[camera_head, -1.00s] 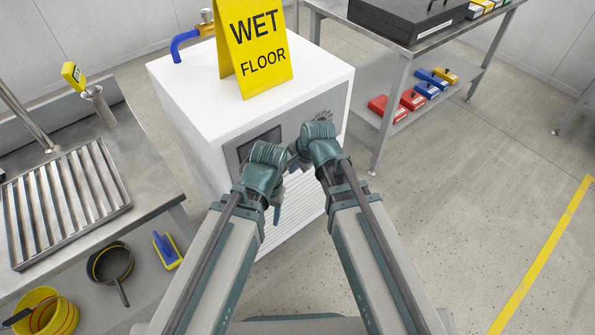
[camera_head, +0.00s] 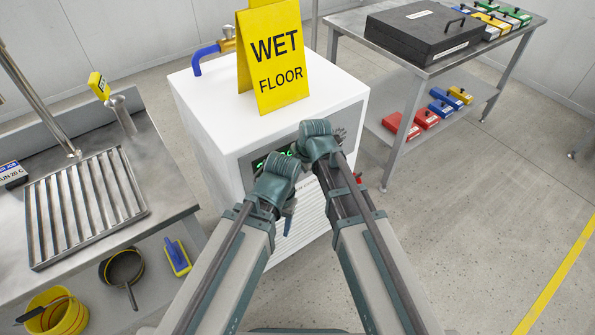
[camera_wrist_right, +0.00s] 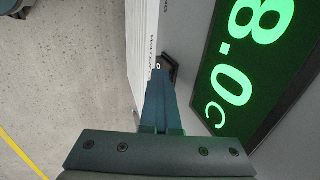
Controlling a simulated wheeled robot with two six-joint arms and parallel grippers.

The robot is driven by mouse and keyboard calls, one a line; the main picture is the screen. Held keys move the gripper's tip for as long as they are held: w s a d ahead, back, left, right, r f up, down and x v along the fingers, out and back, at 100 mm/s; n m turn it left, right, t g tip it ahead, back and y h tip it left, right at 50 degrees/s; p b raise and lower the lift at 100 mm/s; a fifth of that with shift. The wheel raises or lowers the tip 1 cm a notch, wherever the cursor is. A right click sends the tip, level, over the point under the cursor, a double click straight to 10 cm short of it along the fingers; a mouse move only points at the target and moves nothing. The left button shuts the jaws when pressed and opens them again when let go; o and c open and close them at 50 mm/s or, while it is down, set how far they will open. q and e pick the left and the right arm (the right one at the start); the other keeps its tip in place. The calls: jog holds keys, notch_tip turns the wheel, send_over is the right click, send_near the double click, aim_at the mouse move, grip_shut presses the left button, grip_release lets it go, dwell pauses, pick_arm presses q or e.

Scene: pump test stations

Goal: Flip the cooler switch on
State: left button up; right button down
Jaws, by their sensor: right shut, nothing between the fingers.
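The cooler (camera_head: 218,130) is a white box with a louvred front, standing in the middle of the head view. Its front display (camera_head: 259,163) is lit green, and the right wrist view shows digits reading "8.0" and C on it (camera_wrist_right: 240,75). A small dark switch (camera_wrist_right: 171,67) with a "0" mark sits beside the display. My right gripper (camera_wrist_right: 158,78) is shut and empty, its fingertips at the switch; contact is unclear. In the head view my arm hides the switch. My left gripper (camera_head: 289,212) hangs before the louvred front; its jaw opening is not clear.
A yellow wet floor sign (camera_head: 275,60) and a blue-handled tap (camera_head: 207,55) are on or behind the cooler top. A steel bench (camera_head: 165,180) with a drain rack is left. A table (camera_head: 400,70) with a black case is right. Open floor lies right.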

jog(key=shift+r, duration=0.15)
jog(key=shift+r+p, duration=0.65)
jog(key=shift+p, duration=0.15)
jog(key=s+p+v, duration=0.1)
jog(key=p+v, duration=0.9)
jog(key=v, duration=0.1)
jog(key=shift+s+d, duration=0.2)
jog(key=shift+d, duration=0.25)
